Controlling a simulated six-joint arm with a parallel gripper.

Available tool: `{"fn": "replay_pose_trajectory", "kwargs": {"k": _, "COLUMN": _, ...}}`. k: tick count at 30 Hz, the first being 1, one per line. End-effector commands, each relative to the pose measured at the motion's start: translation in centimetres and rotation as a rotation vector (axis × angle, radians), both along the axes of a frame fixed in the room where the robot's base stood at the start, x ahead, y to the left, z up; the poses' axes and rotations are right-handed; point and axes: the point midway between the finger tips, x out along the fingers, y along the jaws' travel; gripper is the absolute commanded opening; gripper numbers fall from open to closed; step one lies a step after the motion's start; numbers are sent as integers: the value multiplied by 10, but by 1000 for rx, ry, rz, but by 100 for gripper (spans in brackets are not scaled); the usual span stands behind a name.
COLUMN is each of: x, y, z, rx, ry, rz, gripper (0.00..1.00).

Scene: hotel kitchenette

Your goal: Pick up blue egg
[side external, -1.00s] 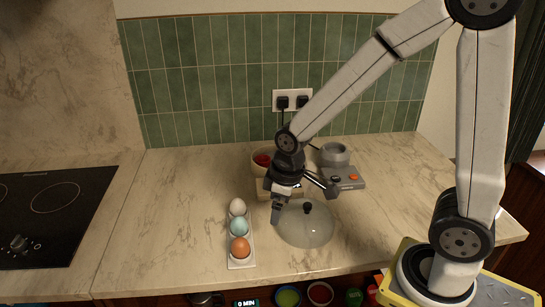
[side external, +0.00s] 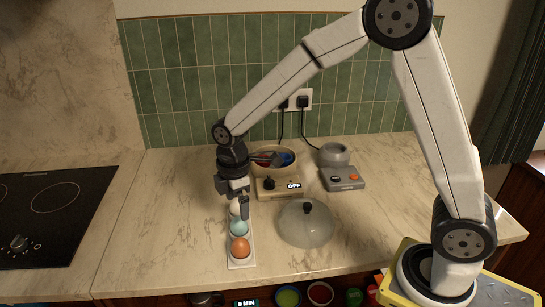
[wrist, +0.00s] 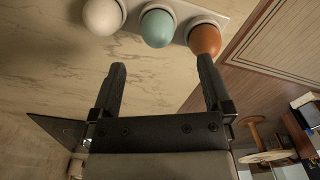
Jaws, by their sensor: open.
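The blue egg (side external: 238,227) sits in the middle of a white egg holder (side external: 242,263) on the counter. It also shows at the top of the wrist view (wrist: 157,28). A brown egg (side external: 240,247) is at the near end and a white egg (side external: 235,206) at the far end, partly hidden by my gripper. My gripper (side external: 243,213) is above the far part of the holder. In the wrist view, my open, empty fingers (wrist: 161,64) point toward the eggs, with the blue egg ahead between them. I cannot tell whether a finger touches an egg.
A glass lid (side external: 306,227) lies to the right of the holder. Behind are a cooker base marked OFF (side external: 280,188), a bowl (side external: 272,172) with red and blue contents, and a grey device (side external: 343,178). A black hob (side external: 45,215) is at left. Counter left of the holder is clear.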

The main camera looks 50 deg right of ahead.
Motion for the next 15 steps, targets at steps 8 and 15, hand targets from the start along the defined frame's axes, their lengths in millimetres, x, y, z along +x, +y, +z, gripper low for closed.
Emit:
{"fn": "replay_pose_trajectory", "kwargs": {"k": 8, "x": 0, "y": 0, "z": -16, "rx": 1, "ry": -1, "rz": -2, "gripper": 100}}
{"fn": "replay_pose_trajectory", "kwargs": {"k": 15, "x": 0, "y": -1, "z": -22, "rx": 0, "ry": 1, "rz": -2, "gripper": 100}}
